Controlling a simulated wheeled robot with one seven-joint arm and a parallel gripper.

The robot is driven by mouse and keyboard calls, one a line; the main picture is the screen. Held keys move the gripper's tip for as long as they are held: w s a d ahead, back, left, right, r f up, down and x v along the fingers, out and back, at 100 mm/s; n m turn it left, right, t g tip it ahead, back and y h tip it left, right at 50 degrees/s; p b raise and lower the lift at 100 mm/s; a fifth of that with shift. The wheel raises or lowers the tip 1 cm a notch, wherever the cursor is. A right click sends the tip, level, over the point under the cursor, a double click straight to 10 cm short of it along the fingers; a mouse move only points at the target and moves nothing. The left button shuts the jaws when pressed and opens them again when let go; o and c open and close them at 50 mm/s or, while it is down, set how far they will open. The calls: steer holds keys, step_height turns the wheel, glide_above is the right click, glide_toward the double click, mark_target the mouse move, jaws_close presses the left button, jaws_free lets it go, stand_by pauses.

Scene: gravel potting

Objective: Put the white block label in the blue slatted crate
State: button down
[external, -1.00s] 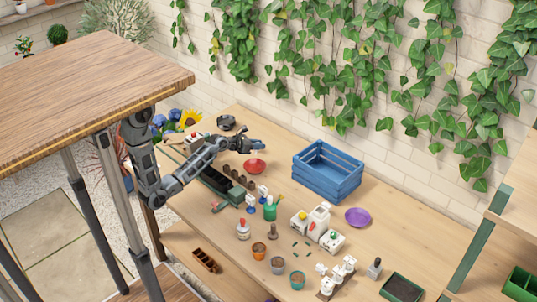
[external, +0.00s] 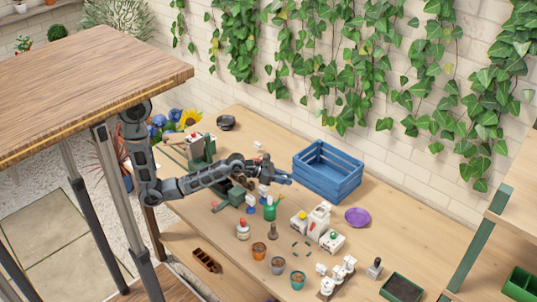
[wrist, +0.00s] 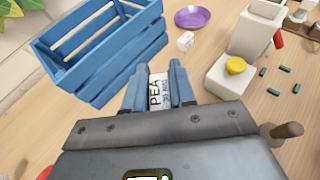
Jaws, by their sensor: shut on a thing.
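My gripper (wrist: 157,80) is shut on the white block label (wrist: 157,92), which shows printed letters reading "PEA" between the two fingers in the wrist view. The blue slatted crate (wrist: 122,72) stands up and to the left of the fingers there, open at the top. In the external view my gripper (external: 284,179) is just left of the blue slatted crate (external: 327,187), outside its near left side. The label cannot be made out in the external view. The visible part of the crate's inside looks empty.
A purple dish (external: 357,217) lies right of the crate. A white jug (wrist: 256,30) and a white box with a yellow knob (wrist: 232,75) stand right of my gripper. A small white block (wrist: 185,41) lies beyond the fingers. A green bottle (external: 270,210) stands below my arm.

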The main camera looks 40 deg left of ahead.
steer(key=w+a+f, duration=0.4)
steer(key=w, duration=0.1)
steer(key=w+a+f+b, duration=0.1)
steer(key=w+a+f, duration=0.1)
steer(key=w+a, duration=0.1)
steer(key=shift+w+f, duration=0.1)
steer(key=shift+f, duration=2.1)
steer(key=shift+f, duration=0.2)
steer(key=c, duration=0.9)
jaws_free()
steer(key=shift+c, duration=0.2)
steer(key=shift+r, duration=0.1)
steer(key=shift+r, duration=0.15)
steer(key=v, duration=1.2)
